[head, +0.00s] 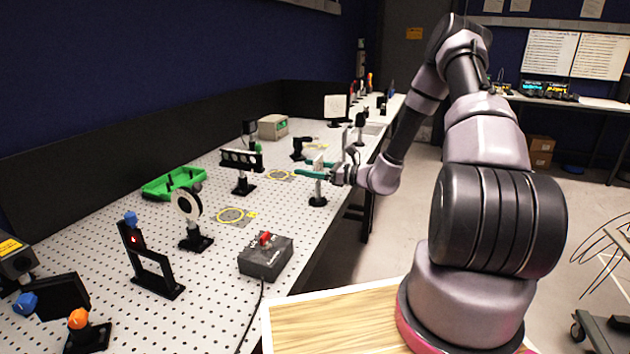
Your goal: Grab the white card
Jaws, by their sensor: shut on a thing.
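My gripper (315,170) reaches in from the right over the perforated table, its teal fingers pointing left. It is shut on a small white card (318,161) on a short post with a round black base (318,201). The fingers partly cover the card, so its full outline is hidden. The post is upright, and its base appears to be at the tabletop; I cannot tell whether it touches.
The perforated table (225,260) holds a grey box with a red switch (265,256), a round white optic (187,205), a black mount (243,163) and a green tray (174,182). A framed white screen (336,106) stands farther back. Bare tabletop lies left of the gripper.

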